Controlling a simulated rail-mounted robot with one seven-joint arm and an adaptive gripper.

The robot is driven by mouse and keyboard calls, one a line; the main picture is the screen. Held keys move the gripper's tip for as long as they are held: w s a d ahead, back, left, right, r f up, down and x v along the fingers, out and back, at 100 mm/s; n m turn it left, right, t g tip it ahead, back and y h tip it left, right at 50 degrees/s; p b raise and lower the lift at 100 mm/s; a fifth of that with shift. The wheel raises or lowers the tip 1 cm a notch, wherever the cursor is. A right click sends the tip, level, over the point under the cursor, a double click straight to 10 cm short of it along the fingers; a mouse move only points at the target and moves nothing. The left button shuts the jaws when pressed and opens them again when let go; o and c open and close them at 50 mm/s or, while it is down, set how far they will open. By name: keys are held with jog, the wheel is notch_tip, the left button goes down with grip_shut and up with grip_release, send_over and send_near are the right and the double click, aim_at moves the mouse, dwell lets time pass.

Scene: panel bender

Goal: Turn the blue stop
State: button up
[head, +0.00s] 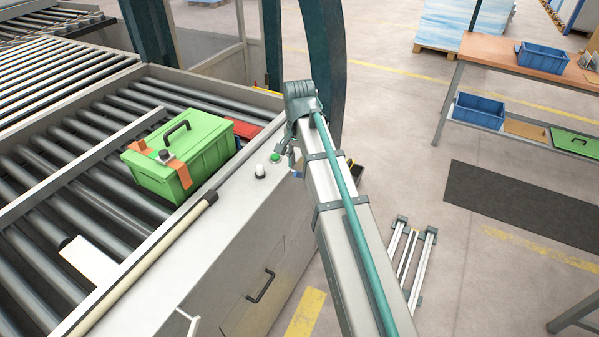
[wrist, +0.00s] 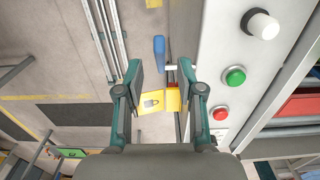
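The blue stop (wrist: 159,50) shows in the wrist view as a blue handle on a pale stem at the side of the grey machine housing. A yellow plate with a padlock mark (wrist: 152,102) sits just below it in the picture. My gripper (wrist: 160,68) is open, with one finger on each side of the blue handle's lower end and stem. Nothing is clearly held between the fingers, and I cannot tell whether either touches the handle.
A green button (wrist: 235,76), a white knob (wrist: 262,25) and a red button (wrist: 220,113) sit on the housing beside the gripper. A green case (head: 185,155) stands on the roller conveyor (head: 60,160) at left. A workbench (head: 520,52) with blue bins is at upper right.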

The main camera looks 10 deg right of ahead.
aim_at(299, 174)
jog(key=shift+f+p, duration=0.5)
jog(key=shift+f, duration=2.1)
jog(key=shift+c, duration=0.3)
grip_shut()
